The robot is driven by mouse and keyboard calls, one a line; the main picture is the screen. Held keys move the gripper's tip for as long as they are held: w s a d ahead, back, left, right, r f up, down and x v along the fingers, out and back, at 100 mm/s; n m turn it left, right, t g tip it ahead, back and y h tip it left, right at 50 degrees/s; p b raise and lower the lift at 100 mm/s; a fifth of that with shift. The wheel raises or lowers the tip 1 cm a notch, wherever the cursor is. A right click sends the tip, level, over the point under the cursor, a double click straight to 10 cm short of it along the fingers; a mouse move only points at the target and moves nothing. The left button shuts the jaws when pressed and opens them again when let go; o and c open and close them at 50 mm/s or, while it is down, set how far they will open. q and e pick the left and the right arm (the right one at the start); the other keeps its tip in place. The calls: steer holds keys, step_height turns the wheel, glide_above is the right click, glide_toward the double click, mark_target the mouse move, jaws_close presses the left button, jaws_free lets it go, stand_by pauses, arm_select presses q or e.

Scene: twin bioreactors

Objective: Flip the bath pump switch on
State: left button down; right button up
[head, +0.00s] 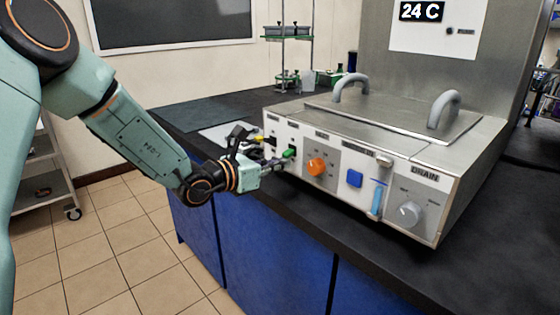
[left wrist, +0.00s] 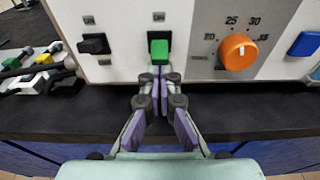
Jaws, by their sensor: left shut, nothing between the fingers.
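The bath (head: 340,135) is a metal box with a white front panel on the dark bench. A green switch (head: 289,153) sits near the left of its panel and shows also in the left wrist view (left wrist: 159,50). A black switch (left wrist: 93,44) sits to its left. The small labels by both are too small to read surely. My left gripper (head: 279,162) is shut and empty, and its tips (left wrist: 160,76) are just below the green switch. I cannot tell whether they touch it. My right gripper is not in view.
An orange knob (head: 316,166), a blue button (head: 354,178), a blue sight tube (head: 377,198) and a grey drain knob (head: 409,212) are further right on the panel. Black and yellow items (left wrist: 35,65) lie left of the bath. The bench edge in front is clear.

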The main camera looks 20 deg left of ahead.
arm_select(q)
steer(key=shift+s+r+g+y+p, duration=0.15)
steer(key=shift+r+g+y+p, duration=0.85)
steer(key=shift+p, duration=2.05)
steer(key=shift+a+f+g+h, duration=0.1)
steer(key=shift+f+g+h, duration=0.15)
steer(key=shift+g, duration=0.25)
steer(key=shift+r, duration=0.2)
